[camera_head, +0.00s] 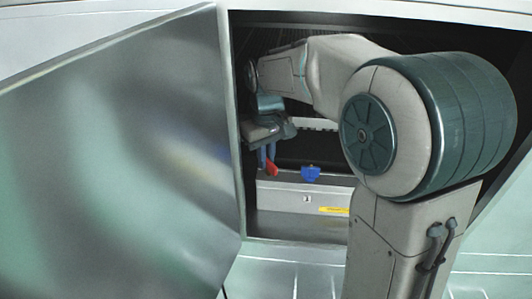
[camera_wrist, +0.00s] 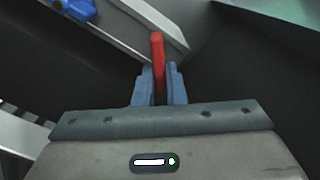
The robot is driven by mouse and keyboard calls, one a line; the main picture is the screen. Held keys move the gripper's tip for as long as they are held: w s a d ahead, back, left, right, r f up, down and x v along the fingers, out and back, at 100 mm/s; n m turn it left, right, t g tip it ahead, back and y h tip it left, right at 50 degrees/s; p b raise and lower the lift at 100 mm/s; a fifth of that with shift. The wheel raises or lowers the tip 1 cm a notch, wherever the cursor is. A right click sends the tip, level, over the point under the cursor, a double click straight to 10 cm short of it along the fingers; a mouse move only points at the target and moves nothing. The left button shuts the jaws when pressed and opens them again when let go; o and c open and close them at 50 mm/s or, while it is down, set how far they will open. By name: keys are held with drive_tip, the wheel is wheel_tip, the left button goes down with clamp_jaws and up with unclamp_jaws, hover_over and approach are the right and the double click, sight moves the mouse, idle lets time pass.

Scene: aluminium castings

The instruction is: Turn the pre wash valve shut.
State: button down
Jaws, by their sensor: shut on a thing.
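A red valve handle (camera_head: 271,169) stands inside the open cabinet, at the left end of a grey box-like unit (camera_head: 285,196). My gripper (camera_head: 267,155) reaches in from above and is at the handle. In the wrist view the red handle (camera_wrist: 157,62) lies between the two blue-grey fingers of my gripper (camera_wrist: 159,85), which are shut on it. The handle's far end sticks out past the fingertips. The valve body under the handle is hidden. I cannot read any label naming this valve.
A blue part (camera_head: 311,173) sits on the unit to the right of the red handle; it also shows in the wrist view (camera_wrist: 76,8). A yellow label (camera_head: 334,210) is on the unit's front. The open metal door (camera_head: 120,150) stands close left of my arm.

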drive_tip(key=m, duration=0.3)
drive_tip(key=shift+w+d+r+m+p, duration=0.1)
drive_tip(key=shift+d+m+p, duration=0.05)
drive_tip(key=shift+m+p, duration=0.25)
drive_tip(key=shift+d+m+p, duration=0.2)
drive_tip(key=shift+m+p, duration=0.1)
drive_tip(key=shift+m, duration=1.7)
drive_tip(key=c, duration=1.5)
unclamp_jaws()
